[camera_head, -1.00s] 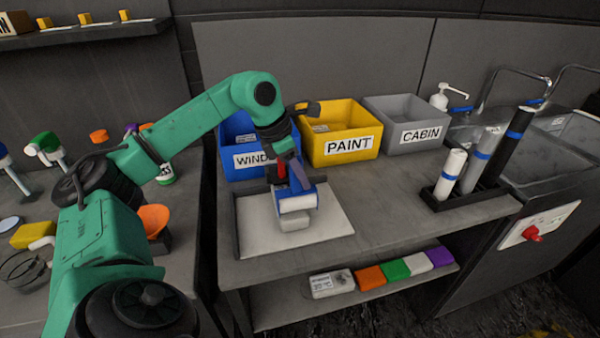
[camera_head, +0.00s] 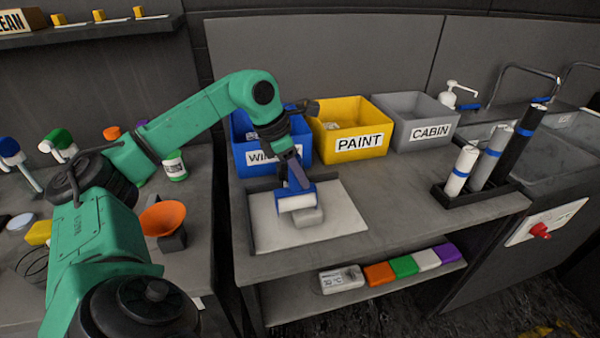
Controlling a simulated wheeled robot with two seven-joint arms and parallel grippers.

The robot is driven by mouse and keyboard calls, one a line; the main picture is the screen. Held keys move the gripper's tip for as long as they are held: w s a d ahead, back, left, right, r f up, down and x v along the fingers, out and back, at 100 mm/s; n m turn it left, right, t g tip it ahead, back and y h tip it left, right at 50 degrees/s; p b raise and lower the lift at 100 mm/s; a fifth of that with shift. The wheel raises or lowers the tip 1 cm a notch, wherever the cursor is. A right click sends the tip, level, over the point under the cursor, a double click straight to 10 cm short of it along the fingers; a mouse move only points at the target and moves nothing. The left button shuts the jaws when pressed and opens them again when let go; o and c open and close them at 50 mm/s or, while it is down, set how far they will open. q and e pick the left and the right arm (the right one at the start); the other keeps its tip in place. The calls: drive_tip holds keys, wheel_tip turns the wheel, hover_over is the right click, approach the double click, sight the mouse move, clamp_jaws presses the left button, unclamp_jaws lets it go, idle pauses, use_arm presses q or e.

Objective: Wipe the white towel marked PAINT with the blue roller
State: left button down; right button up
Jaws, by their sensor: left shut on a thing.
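My left gripper (camera_head: 290,162) is shut on the handle of the blue roller (camera_head: 304,187). The roller has a blue frame and a white sleeve, and it points down over the white mat on the bench. A small, folded, pale towel (camera_head: 310,217) lies on the mat, just under and beside the sleeve, which partly covers it. I cannot tell whether the sleeve touches it, and no PAINT mark is readable on it. My right gripper is out of view.
Behind the mat (camera_head: 345,222) stand a blue bin (camera_head: 243,158), a yellow PAINT bin (camera_head: 379,146) and a grey CABIN bin (camera_head: 405,138). Upright rolls (camera_head: 461,170) stand in a black holder at right, near the sink. Several folded cloths (camera_head: 404,266) lie on the lower shelf.

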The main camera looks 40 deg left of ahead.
sight(298, 156)
use_arm(q)
drive_tip(key=shift+s+a+r+p, duration=0.25)
drive_tip(key=shift+s+r+p, duration=0.05)
drive_tip(key=shift+r, duration=0.2)
drive_tip(key=shift+s+a+r+p, duration=0.2)
drive_tip(key=shift+s+r+p, duration=0.1)
drive_tip(key=shift+r, duration=0.2)
drive_tip(key=r, duration=0.1)
drive_tip(key=r+p, duration=0.2)
drive_tip(key=shift+w+d, duration=0.3)
drive_tip(key=shift+w, duration=0.1)
drive_tip(key=shift+p+v, duration=1.1)
drive_tip(key=shift+v, duration=0.15)
drive_tip(key=shift+w+d+r, duration=0.15)
drive_tip(key=shift+w+r, duration=0.1)
drive_tip(key=shift+r, duration=0.15)
